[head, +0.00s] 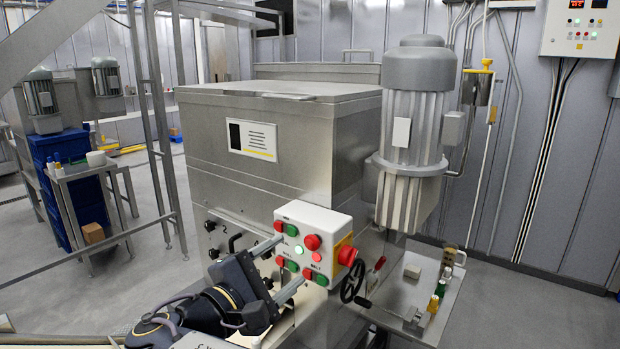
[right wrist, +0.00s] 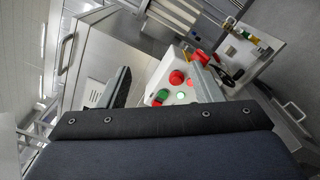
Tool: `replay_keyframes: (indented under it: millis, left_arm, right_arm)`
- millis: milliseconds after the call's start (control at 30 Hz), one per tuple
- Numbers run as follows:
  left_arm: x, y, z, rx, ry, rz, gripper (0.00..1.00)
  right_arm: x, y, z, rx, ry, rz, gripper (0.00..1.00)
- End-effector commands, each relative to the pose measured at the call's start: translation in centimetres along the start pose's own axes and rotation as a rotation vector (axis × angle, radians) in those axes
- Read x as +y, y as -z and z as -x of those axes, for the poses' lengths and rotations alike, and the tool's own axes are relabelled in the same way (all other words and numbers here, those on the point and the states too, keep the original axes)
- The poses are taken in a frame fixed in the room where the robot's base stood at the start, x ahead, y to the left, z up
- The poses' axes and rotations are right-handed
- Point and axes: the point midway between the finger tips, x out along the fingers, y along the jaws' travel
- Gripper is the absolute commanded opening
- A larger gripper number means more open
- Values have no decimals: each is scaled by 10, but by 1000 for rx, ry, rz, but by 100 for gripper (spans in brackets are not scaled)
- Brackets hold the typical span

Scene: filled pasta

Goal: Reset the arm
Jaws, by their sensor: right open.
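My right gripper (head: 294,260) reaches in from the bottom of the head view. Its two grey fingers are spread apart with nothing held between them. The fingertips are close to the face of a white control box (head: 314,224) with red and green buttons. I cannot tell whether they touch it. A large red knob (head: 347,256) sits on a yellow plate at the box's right side. In the right wrist view the open fingers (right wrist: 163,82) frame the box (right wrist: 172,66), with a green light lit. My left gripper is not in view.
The box is mounted on a large steel machine (head: 270,150) with a grey motor (head: 415,110). A black handwheel (head: 352,283) and a small side shelf (head: 405,300) with bottles are at the right. A steel cart (head: 80,175) stands left; open floor (head: 500,300) lies right.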

Motion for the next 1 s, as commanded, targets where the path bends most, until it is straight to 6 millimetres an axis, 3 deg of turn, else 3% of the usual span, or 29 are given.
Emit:
replay_keyframes:
  millis: [333, 567, 667, 767, 800, 900, 1000]
  left_arm:
    - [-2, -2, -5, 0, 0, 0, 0]
    - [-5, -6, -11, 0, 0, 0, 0]
    - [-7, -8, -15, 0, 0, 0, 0]
    - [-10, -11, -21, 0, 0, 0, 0]
    - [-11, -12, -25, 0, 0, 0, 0]
    - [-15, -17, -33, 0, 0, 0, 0]
    - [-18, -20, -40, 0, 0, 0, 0]
  right_arm:
    - [-46, -18, -44, 43, 194, -35, 59]
    - [-107, -41, -82, 91, 424, -106, 59]
    - [-145, -57, -97, 118, 564, -165, 59]
    - [-200, -79, -107, 150, 758, -272, 59]
    - [-227, -90, -107, 165, 853, -335, 59]
    - [-293, -116, -92, 196, 1100, -546, 59]
    - [-342, -134, -62, 207, 1307, -796, 59]
